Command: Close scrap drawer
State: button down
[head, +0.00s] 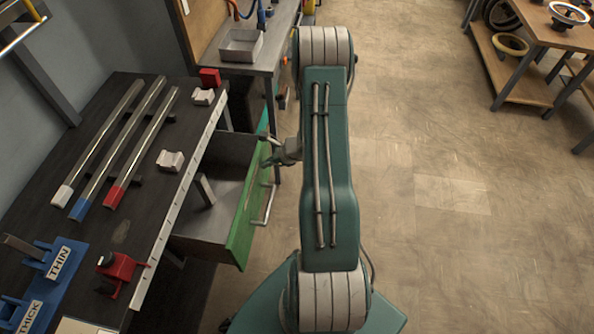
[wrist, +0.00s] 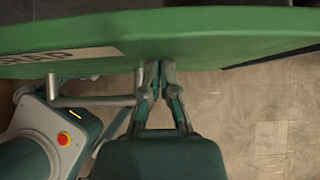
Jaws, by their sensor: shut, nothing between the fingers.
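The scrap drawer, with its green front (head: 246,212), stands open under the dark workbench. Its grey inside shows, with a short metal piece (head: 205,190) in it. A metal bar handle (head: 269,205) is on the outer face. My gripper (head: 268,158) is at the far part of the front, beyond the handle. In the wrist view the green front (wrist: 210,38) spans the top, with part of a white label. My gripper (wrist: 158,72) is shut and empty, its tips at the front's face beside the handle (wrist: 95,101). I cannot tell if they touch.
The workbench (head: 120,160) holds three metal bars with white, blue and red ends, and a red clamp (head: 118,268). A grey tray (head: 240,45) stands on the far bench. A wooden table (head: 555,35) is at the far right. The floor on the right is clear.

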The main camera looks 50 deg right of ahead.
jog(key=w+a, duration=1)
jog(key=w, duration=0.6)
jog(key=shift+a, duration=0.2)
